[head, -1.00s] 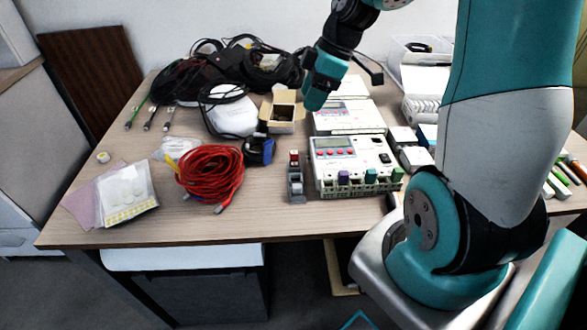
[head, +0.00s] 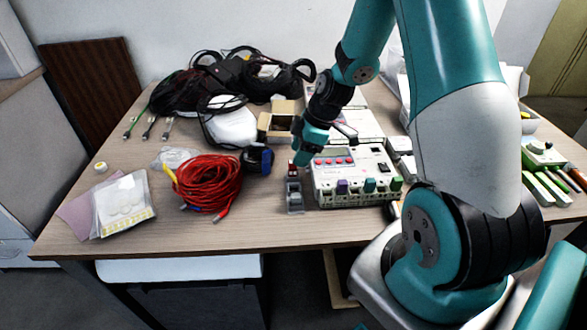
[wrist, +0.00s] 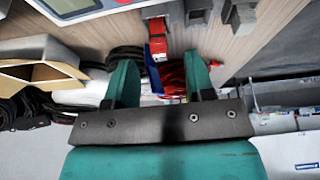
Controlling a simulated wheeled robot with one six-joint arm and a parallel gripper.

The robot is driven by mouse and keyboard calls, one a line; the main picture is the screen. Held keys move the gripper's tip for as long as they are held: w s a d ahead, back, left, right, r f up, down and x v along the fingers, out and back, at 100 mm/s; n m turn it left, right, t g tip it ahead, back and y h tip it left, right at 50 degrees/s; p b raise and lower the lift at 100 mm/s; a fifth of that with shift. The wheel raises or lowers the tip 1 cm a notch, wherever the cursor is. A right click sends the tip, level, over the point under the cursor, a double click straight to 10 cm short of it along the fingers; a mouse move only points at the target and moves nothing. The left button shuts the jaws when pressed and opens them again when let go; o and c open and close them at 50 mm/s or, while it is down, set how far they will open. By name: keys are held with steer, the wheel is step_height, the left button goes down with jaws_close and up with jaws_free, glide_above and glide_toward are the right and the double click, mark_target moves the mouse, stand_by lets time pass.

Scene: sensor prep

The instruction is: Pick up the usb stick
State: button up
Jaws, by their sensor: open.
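The usb stick appears to be the small red piece (head: 292,166) with a pale end, at the back of a small grey holder (head: 295,195) left of the white device. In the wrist view the red usb stick (wrist: 158,47) shows beyond the gap between my fingers. My gripper (head: 299,158) is just above and beside it in the head view, pointing down. In the wrist view my gripper (wrist: 161,75) has its two teal fingers apart with nothing held between them. I cannot tell how far the fingertips are from the stick.
A white device (head: 345,180) with coloured plugs stands close right of the holder. A blue connector (head: 257,159) and a red cable coil (head: 208,183) lie left. An open cardboard box (head: 277,127) stands behind. The table front is clear.

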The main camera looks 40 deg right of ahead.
mark_target(293, 170)
steer(key=x, duration=0.4)
steer(key=shift+w+a, duration=0.15)
jaws_close()
steer(key=shift+r, duration=0.1)
